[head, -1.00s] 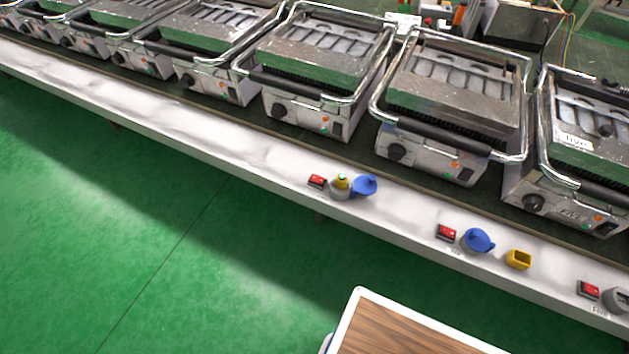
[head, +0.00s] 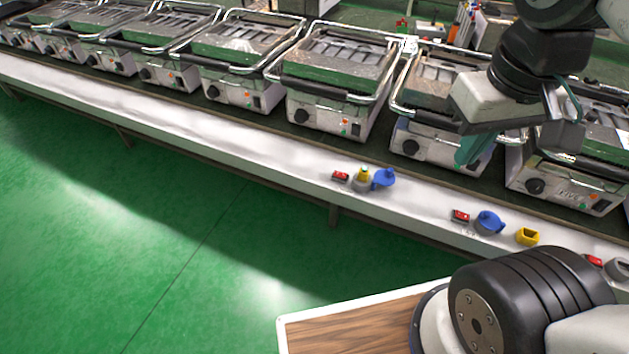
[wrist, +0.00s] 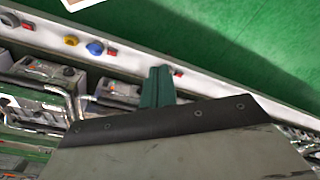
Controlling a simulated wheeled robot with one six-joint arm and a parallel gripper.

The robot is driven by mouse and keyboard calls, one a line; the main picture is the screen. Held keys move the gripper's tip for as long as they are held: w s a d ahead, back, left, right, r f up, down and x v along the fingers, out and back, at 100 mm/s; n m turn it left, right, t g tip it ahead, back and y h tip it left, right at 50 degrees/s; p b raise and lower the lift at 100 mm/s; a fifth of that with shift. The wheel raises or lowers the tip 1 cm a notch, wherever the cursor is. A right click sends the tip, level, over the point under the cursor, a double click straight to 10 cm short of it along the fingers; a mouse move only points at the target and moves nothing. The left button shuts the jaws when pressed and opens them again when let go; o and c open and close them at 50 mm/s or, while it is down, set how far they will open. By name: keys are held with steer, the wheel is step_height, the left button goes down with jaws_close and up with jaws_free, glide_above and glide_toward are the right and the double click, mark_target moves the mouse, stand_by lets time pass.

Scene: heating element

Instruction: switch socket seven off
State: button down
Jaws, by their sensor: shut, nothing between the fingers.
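A red switch (head: 340,177) sits on the white ledge beside a grey socket (head: 363,188) with a yellow plug in it and an open blue cap (head: 384,178). A second red switch (head: 460,216) is to the right, beside a blue-capped socket (head: 489,223). I cannot read a seven on either. My gripper (head: 468,155) is shut and empty, its green fingers above the ledge in front of the grills, apart from the switches. In the wrist view the shut fingers (wrist: 158,85) partly hide the ledge, and one red switch (wrist: 178,72) shows just right of them.
A loose yellow plug (head: 527,237) stands on the ledge, with another red switch (head: 594,261) farther right. A row of contact grills (head: 328,90) stands behind the ledge. A wood-topped surface (head: 340,325) is in front. The green floor (head: 130,230) is clear at left.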

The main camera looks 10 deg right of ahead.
steer(key=shift+a, duration=0.1)
steer(key=w+d+f+n+t+h, duration=0.1)
steer(key=w+d+f+n, duration=0.1)
steer(key=w, duration=0.7)
steer(key=w+d+f+n+t+h, duration=0.1)
steer(key=w+d+f+n, duration=0.15)
steer(key=w, duration=0.65)
steer(key=n+t+y, duration=0.3)
steer(key=n+y, duration=0.3)
steer(key=n, duration=0.6)
glide_above(346, 176)
step_height(346, 176, down, 30)
steer(key=shift+w+a, duration=0.35)
steer(key=shift+a, duration=0.1)
steer(key=shift+s+d+f, duration=0.1)
steer(key=shift+d+f, duration=0.05)
steer(key=shift+f, duration=1.3)
steer(key=shift+s+d+f, duration=0.15)
steer(key=shift+f, duration=1.25)
steer(key=shift+s+d+f, duration=0.1)
steer(key=shift+d+f, duration=0.05)
steer(key=shift+f, duration=1.3)
